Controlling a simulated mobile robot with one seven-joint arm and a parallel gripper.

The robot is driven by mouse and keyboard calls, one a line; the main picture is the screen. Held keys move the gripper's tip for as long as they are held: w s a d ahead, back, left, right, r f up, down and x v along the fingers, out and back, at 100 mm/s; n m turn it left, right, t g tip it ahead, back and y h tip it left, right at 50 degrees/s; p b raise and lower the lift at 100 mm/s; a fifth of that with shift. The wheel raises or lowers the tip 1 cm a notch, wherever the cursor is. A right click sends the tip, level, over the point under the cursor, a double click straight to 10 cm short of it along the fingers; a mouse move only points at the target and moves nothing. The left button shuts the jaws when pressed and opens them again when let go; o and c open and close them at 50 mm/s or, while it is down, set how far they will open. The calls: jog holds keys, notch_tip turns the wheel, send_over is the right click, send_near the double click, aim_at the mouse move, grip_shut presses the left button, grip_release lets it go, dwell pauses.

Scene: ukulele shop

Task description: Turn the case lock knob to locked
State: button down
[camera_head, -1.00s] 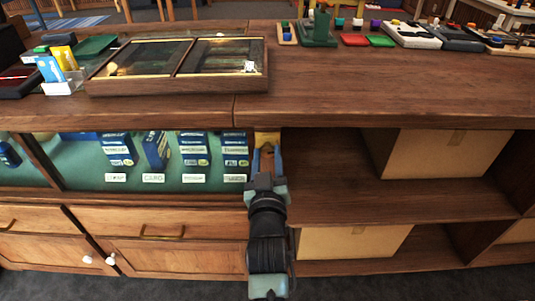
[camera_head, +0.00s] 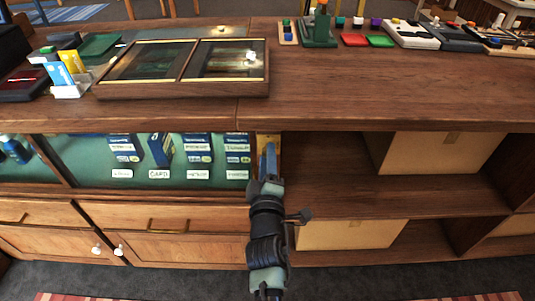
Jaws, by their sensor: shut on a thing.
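The display case (camera_head: 90,150) has a green-lined front window below the counter, with blue boxes and small white labels inside. My gripper (camera_head: 267,150) is at the case's right end post, its blue fingers pointing away from me. A yellow brass-coloured plate (camera_head: 274,139) shows behind the fingers on that post. The gripper is shut on the lock knob, which the fingers and wrist hide. The knob's angle cannot be told.
A glass-topped wooden tray (camera_head: 180,94) rests on the counter (camera_head: 390,95) above. Open shelves with cardboard boxes (camera_head: 438,152) lie to the right. Drawers and cupboard doors (camera_head: 170,248) are below the window.

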jog(key=shift+f+n+p, duration=0.1)
jog(key=shift+n+p, duration=0.25)
jog(key=shift+n, duration=1.85)
jog(key=shift+c, duration=2.4)
grip_release()
jog(key=s+p, duration=0.4)
jog(key=s, duration=0.9)
